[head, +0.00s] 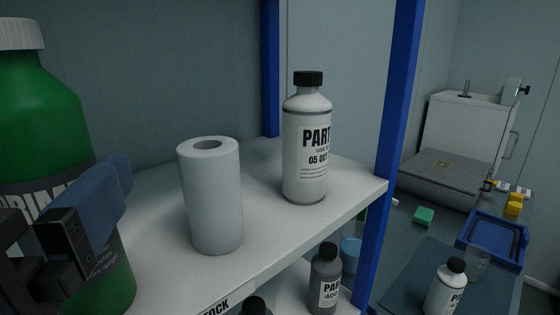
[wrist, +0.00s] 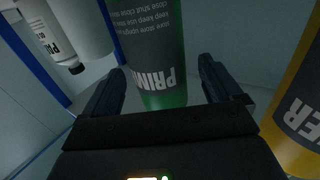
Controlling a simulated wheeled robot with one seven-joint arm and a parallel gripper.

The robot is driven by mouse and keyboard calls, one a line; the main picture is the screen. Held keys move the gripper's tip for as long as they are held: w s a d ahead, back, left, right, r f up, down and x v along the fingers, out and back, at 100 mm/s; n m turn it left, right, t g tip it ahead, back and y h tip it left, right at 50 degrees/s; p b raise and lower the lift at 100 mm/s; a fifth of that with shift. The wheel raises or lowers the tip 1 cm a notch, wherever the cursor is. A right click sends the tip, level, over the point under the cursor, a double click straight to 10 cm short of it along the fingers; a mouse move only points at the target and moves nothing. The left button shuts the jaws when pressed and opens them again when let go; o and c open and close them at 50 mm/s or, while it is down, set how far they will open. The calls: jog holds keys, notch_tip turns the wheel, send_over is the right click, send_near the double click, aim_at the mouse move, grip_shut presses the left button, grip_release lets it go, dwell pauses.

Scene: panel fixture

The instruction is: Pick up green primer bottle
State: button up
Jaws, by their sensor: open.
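The green primer bottle (head: 45,125) stands upright on the shelf at the left edge of the head view, with a white cap and a dark label. In the wrist view the green bottle (wrist: 163,95) appears upside down, its label reading PRIMER. My gripper (wrist: 162,85) is open, with one dark finger on each side of the bottle in that view. In the head view my gripper (head: 95,205) covers part of the bottle's label. I cannot tell whether the fingers touch the bottle.
A white paper roll (head: 212,200) and a white PART bottle (head: 307,145) stand on the white shelf (head: 260,240), right of the green bottle. A blue post (head: 395,110) rises at the shelf's right end. A yellow bottle (wrist: 300,105) is close on the right in the wrist view.

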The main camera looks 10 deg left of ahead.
jog(key=shift+x, duration=1.25)
jog(key=shift+c, duration=0.4)
jog(key=c, duration=1.2)
